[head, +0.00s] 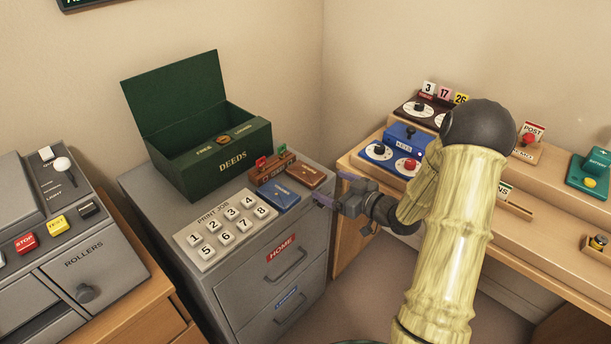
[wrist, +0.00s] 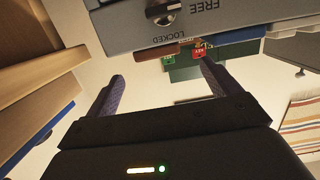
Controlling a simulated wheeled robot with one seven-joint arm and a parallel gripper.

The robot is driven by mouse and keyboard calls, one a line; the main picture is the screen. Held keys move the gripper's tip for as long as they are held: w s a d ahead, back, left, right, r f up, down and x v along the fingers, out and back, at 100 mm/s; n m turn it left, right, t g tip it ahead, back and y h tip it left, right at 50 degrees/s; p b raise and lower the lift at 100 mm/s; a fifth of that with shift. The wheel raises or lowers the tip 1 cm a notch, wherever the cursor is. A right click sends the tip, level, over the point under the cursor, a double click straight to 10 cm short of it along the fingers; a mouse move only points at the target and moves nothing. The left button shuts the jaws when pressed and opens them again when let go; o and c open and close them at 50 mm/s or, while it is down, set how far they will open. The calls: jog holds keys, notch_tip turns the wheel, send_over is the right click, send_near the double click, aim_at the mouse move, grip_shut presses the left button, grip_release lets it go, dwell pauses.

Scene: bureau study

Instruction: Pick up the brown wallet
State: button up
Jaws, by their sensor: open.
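The brown wallet (head: 305,177) lies flat on top of the grey filing cabinet (head: 140,186), near its back right corner. My gripper (head: 334,189) is open and empty, just right of the cabinet's edge and close to the wallet, with no contact visible. In the wrist view, which looks upside down, a brown edge (wrist: 157,52) that appears to be the wallet shows beyond the open fingers (wrist: 162,72).
A blue booklet (head: 280,197) and a wooden block with red and green tabs (head: 271,167) lie beside the wallet. An open green deeds box (head: 232,159) stands behind left. A print-job keypad (head: 222,222) is in front. A wooden desk (head: 352,162) stands right.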

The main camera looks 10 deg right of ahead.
aim_at(310, 174)
jog(key=x, duration=0.4)
jog(key=shift+w, duration=0.1)
jog(key=shift+b+x, duration=0.6)
jog(key=shift+x, duration=2.05)
jog(key=shift+d, duration=0.1)
jog(key=c, duration=1.1)
jog(key=shift+r, duration=0.2)
